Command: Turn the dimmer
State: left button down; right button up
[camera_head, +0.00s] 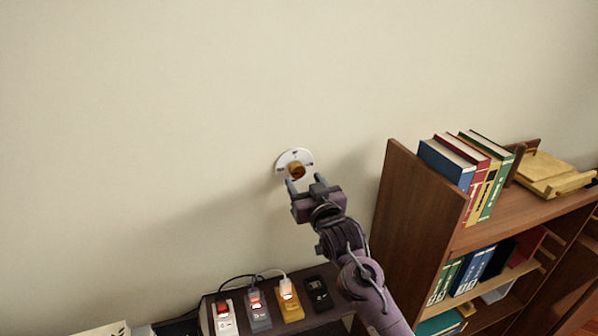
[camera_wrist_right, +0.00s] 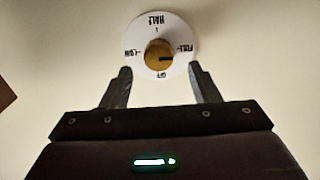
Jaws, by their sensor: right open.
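The dimmer is a round white plate (camera_head: 294,157) on the wall with a brass-coloured knob (camera_head: 296,170) at its centre. In the right wrist view the plate (camera_wrist_right: 144,30) carries the words HALF, FULL, LOW and OFF, upside down. The knob (camera_wrist_right: 158,55) has a dark mark pointing right in that view, towards FULL. My right gripper (camera_head: 304,184) is open and empty, just below and in front of the knob. In the right wrist view its two fingertips (camera_wrist_right: 159,72) stand apart, either side below the knob, not visibly touching it. My left gripper is not in view.
A low dark shelf holds several coloured switch boxes (camera_head: 290,305) with cables, below my right arm. A brown bookcase (camera_head: 408,205) with books and binders stands at the right. The wall (camera_head: 150,120) around the dimmer is bare.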

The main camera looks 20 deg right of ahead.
aim_at(299, 173)
jog(key=w+p, duration=0.1)
jog(key=w, duration=0.3)
jog(key=shift+w, duration=0.2)
jog(key=shift+w+f, duration=0.1)
jog(key=shift+w, duration=0.1)
jog(key=c, duration=1)
jog(key=shift+o, duration=0.2)
